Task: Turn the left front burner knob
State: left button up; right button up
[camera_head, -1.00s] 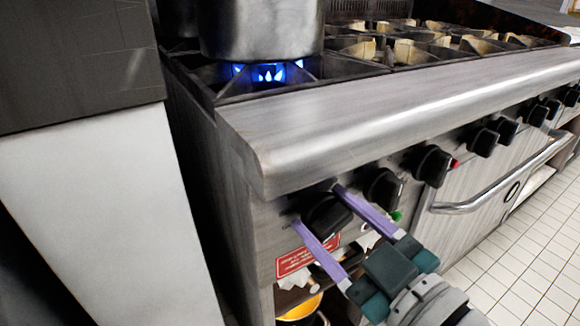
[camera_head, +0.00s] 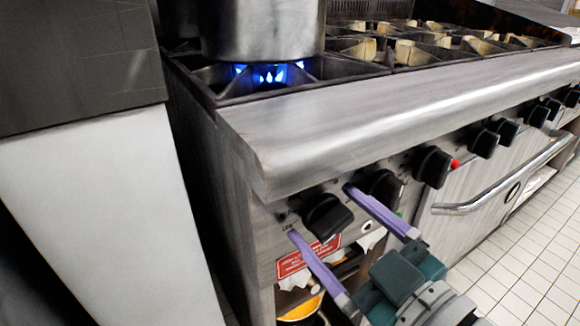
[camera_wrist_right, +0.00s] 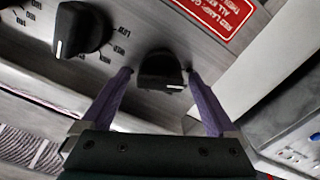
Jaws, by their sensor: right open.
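The leftmost front knob (camera_head: 326,217) is black and round, on the steel panel at the near left corner of the range. It also shows in the right wrist view (camera_wrist_right: 160,68), with a white mark at its lower right edge. My right gripper (camera_head: 320,212) is open, its two purple fingers apart on either side of this knob. In the wrist view my right gripper (camera_wrist_right: 158,74) has a gap between each finger and the knob. My left gripper is not in view.
A second black knob (camera_head: 382,187) sits just right of my right finger; more knobs follow along the panel. A steel pot (camera_head: 262,30) stands over a lit blue flame (camera_head: 270,73). An oven handle (camera_head: 500,180) sticks out at right. A red label (camera_head: 305,258) is below the knob.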

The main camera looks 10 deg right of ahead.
jog(key=p+v, duration=0.1)
jog(key=v, duration=0.8)
jog(key=shift+s, duration=0.15)
jog(key=shift+r, duration=0.1)
jog(key=d+r+m+g+h+p, duration=0.3)
jog(key=r+m+g+h+p, duration=0.25)
jog(key=r+p, duration=0.9)
jog(key=s+d+r+m+g+p, duration=0.1)
jog(key=s+r+m+g+p, duration=0.1)
jog(key=s+r+g+p, duration=0.9)
notch_tip(320, 180, up, 38)
jog(key=s+t+p, duration=0.1)
jog(key=t+p, duration=0.2)
jog(key=p, duration=3.6)
jog(key=shift+d, duration=0.15)
jog(key=shift+s+r+h, duration=0.1)
jog(key=shift+h, duration=0.15)
